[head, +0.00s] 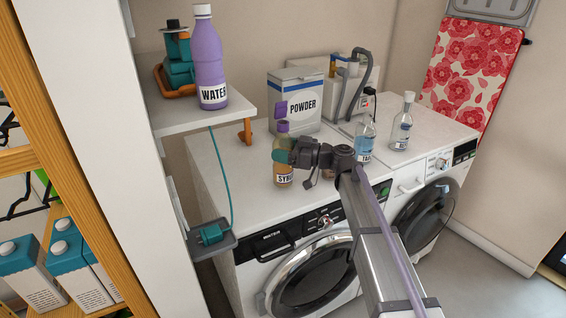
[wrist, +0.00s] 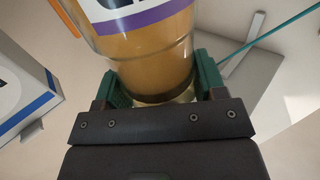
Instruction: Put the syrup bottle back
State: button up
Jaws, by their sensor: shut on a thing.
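The syrup bottle (head: 283,177) is amber with a white label and purple at its top. It stands upright over the left part of the white washing machine top (head: 235,185); I cannot tell whether its base touches the surface. My gripper (head: 286,157) reaches it from the right and is shut around its body. In the wrist view the bottle (wrist: 155,62) sits between the two green fingers of my gripper (wrist: 163,85), and its label is partly cut off by the frame.
A powder box (head: 294,100) stands behind the bottle. A blue-liquid bottle (head: 365,142) and a clear bottle (head: 402,128) stand to the right, near a device with a grey hose (head: 362,75). A purple water bottle (head: 208,65) stands on the white shelf (head: 190,118) at upper left.

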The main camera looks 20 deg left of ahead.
jog(key=shift+f, duration=0.85)
jog(key=shift+r, duration=0.3)
jog(key=shift+f, duration=0.25)
jog(key=o, duration=1.3)
jog(key=shift+c, duration=0.2)
jog(key=shift+r, duration=0.1)
jog(key=shift+r, duration=0.25)
jog(key=d, duration=1.2)
jog(key=shift+w+f, duration=0.15)
jog(key=shift+w, duration=0.05)
